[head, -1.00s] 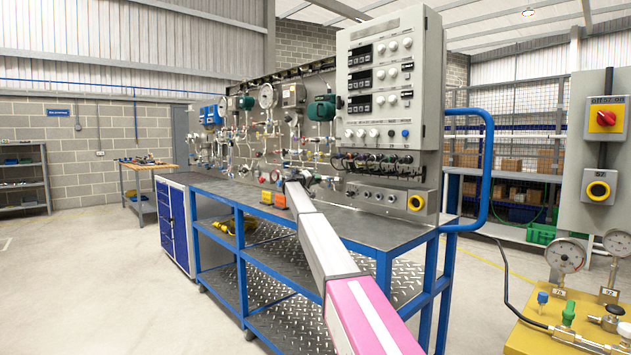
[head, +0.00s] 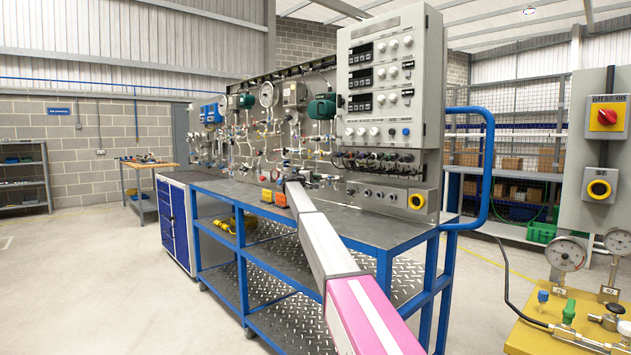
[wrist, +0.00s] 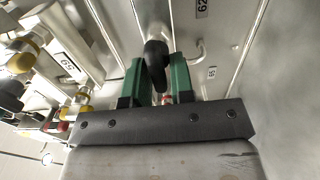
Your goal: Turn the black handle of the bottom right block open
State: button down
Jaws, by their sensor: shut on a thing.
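In the wrist view, a black handle (wrist: 155,58) stands between the two green fingers of my gripper (wrist: 160,80). The fingers are shut on it. The handle points along the gap between the fingers, and its top end reaches past their tips. The block under the handle is mostly hidden by the fingers and the dark gripper body. In the head view, my arm reaches to the lower part of the gauge panel (head: 248,125), and the gripper is too small and covered there to make out.
Pipes with yellow and red fittings (wrist: 85,92) lie just left of the fingers in the wrist view. Number labels (wrist: 68,66) mark the panel. A grey control box (head: 390,90) stands right of the arm, above the blue-framed bench (head: 365,232). Open floor lies left of the bench.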

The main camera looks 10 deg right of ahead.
jog(key=shift+a, duration=0.1)
jog(key=c, duration=1.2)
grip_release()
jog(key=shift+o, duration=0.2)
jog(key=shift+s+a, duration=0.1)
jog(key=v, duration=1)
jog(key=shift+s+a, duration=0.15)
jog(key=shift+a, duration=0.05)
